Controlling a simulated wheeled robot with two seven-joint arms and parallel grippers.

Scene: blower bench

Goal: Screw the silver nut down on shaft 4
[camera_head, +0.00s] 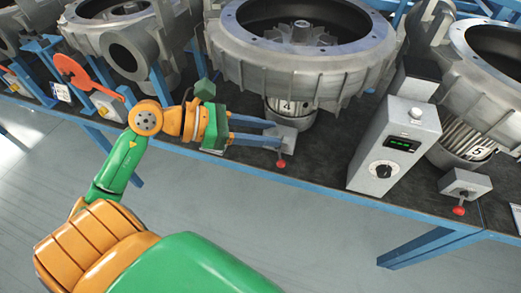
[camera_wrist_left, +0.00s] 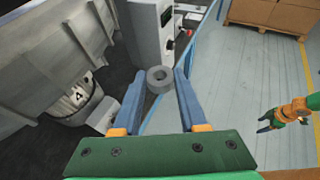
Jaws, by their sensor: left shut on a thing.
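The blower marked 4 (camera_head: 290,106) stands on the bench with its wide open housing upward. Its shaft 4 (camera_head: 302,28) rises in the middle of the impeller, and no nut can be made out on it. My left gripper (camera_head: 280,135) is in front of this blower, low beside its motor, well below the shaft top. In the left wrist view its blue fingers are shut on the silver nut (camera_wrist_left: 160,78), a grey ring held at the fingertips. The nut is hard to make out in the head view. My right gripper (camera_wrist_left: 264,122) shows small in the left wrist view, its fingers apart and empty.
A grey control box (camera_head: 395,145) with a dial and green display stands right of blower 4. Blower 5 (camera_head: 480,152) is farther right. Small switch boxes with red knobs (camera_head: 458,211) line the bench's front edge. Cardboard boxes (camera_wrist_left: 270,14) stand across the open floor.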

